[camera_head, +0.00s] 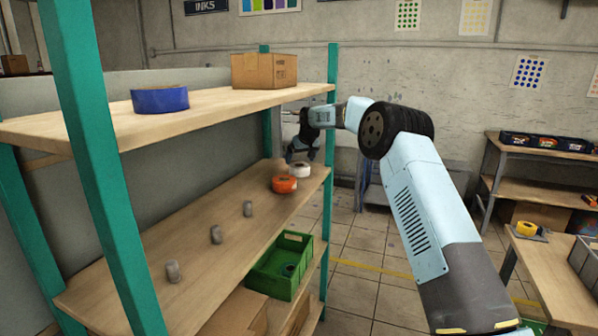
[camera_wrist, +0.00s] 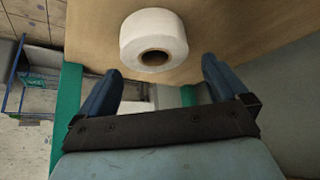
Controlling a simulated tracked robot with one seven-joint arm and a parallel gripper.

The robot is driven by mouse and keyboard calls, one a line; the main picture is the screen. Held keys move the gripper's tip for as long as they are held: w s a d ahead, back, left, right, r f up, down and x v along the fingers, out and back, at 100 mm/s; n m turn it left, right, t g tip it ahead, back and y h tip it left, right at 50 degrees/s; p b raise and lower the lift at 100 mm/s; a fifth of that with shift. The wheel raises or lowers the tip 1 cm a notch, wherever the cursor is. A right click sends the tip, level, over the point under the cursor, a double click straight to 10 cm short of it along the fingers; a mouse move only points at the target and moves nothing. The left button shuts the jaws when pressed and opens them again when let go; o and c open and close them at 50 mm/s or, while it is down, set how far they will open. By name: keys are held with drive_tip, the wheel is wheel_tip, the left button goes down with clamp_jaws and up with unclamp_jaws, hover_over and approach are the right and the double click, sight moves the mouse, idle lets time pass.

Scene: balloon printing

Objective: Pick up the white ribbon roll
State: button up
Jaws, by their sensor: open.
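The white ribbon roll (camera_head: 299,170) lies on the middle shelf near its right end, just behind the orange roll (camera_head: 285,185). In the wrist view the white roll (camera_wrist: 153,40) shows large at the top centre, with its brown core hole facing the camera. My gripper (camera_head: 303,152) is above and close to the white roll in the head view. In the wrist view my gripper (camera_wrist: 163,75) has its two blue fingers spread apart, empty, with the roll beyond and between their tips. The roll appears apart from the fingers.
The upper shelf (camera_head: 60,130) overhangs the middle shelf (camera_head: 225,215) and holds a blue roll (camera_head: 160,99) and a cardboard box (camera_head: 264,71). A green post (camera_head: 331,130) stands beside my arm. Small grey cylinders (camera_head: 247,208) line the middle shelf. A green crate (camera_head: 280,265) is below.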

sight(298, 164)
drive_tip(key=shift+d+x, duration=0.2)
drive_tip(key=shift+x, duration=1.25)
drive_tip(key=shift+d+x, duration=0.25)
drive_tip(key=shift+x, duration=1.25)
drive_tip(key=shift+f, duration=0.1)
drive_tip(key=shift+s, duration=0.1)
drive_tip(key=c, duration=0.7)
drive_tip(key=shift+r, duration=1.65)
drive_tip(key=shift+s+r, duration=0.1)
drive_tip(key=s+d, duration=0.3)
drive_tip(key=s, duration=0.5)
drive_tip(key=s+d, duration=0.4)
drive_tip(key=s, duration=0.4)
drive_tip(key=shift+d, duration=0.3)
